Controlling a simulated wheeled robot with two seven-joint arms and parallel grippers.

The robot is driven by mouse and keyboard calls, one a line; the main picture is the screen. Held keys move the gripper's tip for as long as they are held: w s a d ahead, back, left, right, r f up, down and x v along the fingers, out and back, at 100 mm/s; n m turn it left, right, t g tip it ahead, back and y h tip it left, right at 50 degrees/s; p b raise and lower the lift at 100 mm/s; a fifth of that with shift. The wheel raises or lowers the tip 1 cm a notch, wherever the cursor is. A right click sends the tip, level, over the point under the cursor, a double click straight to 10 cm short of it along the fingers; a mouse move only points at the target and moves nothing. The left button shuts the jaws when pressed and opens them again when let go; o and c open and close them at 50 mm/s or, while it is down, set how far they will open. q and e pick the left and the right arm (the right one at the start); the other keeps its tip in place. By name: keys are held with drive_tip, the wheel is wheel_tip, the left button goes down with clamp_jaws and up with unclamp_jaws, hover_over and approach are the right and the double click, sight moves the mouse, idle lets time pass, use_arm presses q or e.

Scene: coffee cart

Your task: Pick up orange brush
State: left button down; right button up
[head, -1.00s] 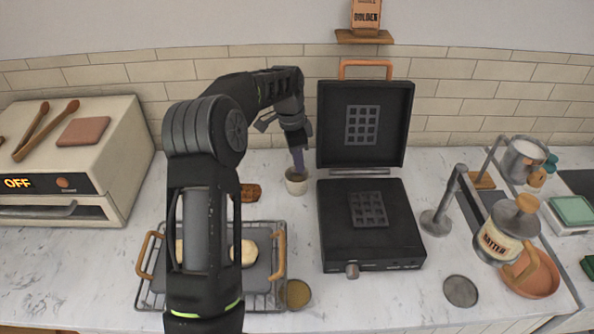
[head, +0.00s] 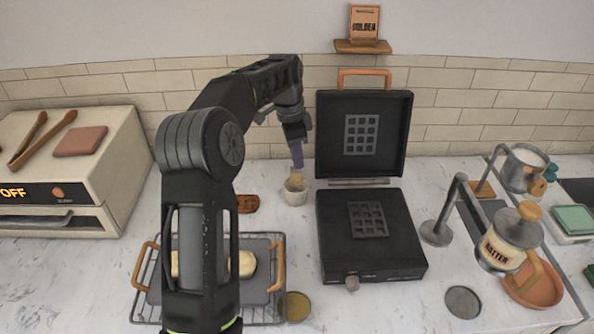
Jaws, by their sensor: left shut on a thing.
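My right gripper is out of view.
An open black waffle iron (head: 330,235) stands right of the cup. A wire rack (head: 262,316) with a tray is in front. A brown item (head: 247,204) lies left of the cup.

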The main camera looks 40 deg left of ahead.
use_arm(q)
wheel_tip(320, 180, up, 5)
drive_tip(key=shift+r+p, duration=0.15)
drive_tip(key=shift+p, duration=0.2)
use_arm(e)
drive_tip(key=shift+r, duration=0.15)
use_arm(q)
drive_tip(key=shift+s, duration=0.15)
